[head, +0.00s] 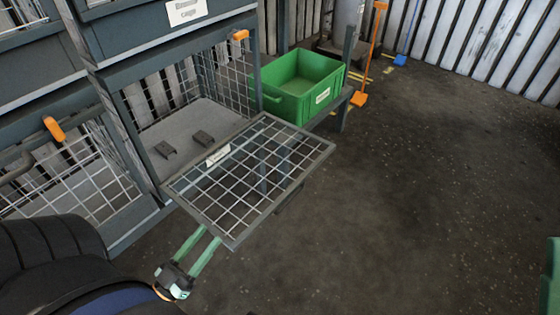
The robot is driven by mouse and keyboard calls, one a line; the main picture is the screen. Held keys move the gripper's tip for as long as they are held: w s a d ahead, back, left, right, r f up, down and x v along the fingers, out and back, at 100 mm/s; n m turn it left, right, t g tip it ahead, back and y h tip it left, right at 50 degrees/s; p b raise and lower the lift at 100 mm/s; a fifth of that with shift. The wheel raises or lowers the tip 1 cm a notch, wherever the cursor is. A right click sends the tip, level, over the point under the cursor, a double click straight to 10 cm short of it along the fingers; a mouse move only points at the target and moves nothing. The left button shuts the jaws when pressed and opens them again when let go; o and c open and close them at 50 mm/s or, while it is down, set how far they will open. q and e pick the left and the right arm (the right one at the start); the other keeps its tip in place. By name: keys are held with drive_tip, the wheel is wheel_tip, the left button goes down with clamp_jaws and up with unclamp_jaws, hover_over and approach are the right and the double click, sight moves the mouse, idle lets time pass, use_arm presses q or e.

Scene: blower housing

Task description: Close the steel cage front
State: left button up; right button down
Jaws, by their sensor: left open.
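The steel cage (186,123) is open, with a grey floor and mesh sides. Its mesh front (285,197) is folded down and out from the bottom edge of the opening, lying roughly flat above the floor. A white label (217,156) sits near its hinge side. My left gripper (211,234) is open and empty, with its two green fingers pointing up at the near left side edge of the front. The fingertips are close to that edge; I cannot tell whether they touch it. My right gripper is not in view.
Another mesh front (75,175) is at left.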

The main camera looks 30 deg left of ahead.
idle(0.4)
use_arm(q)
drive_tip(key=d+v, duration=0.1)
drive_tip(key=v, duration=1.1)
drive_tip(key=shift+s+a, duration=0.25)
drive_tip(key=shift+a, duration=0.3)
drive_tip(key=shift+c, duration=0.3)
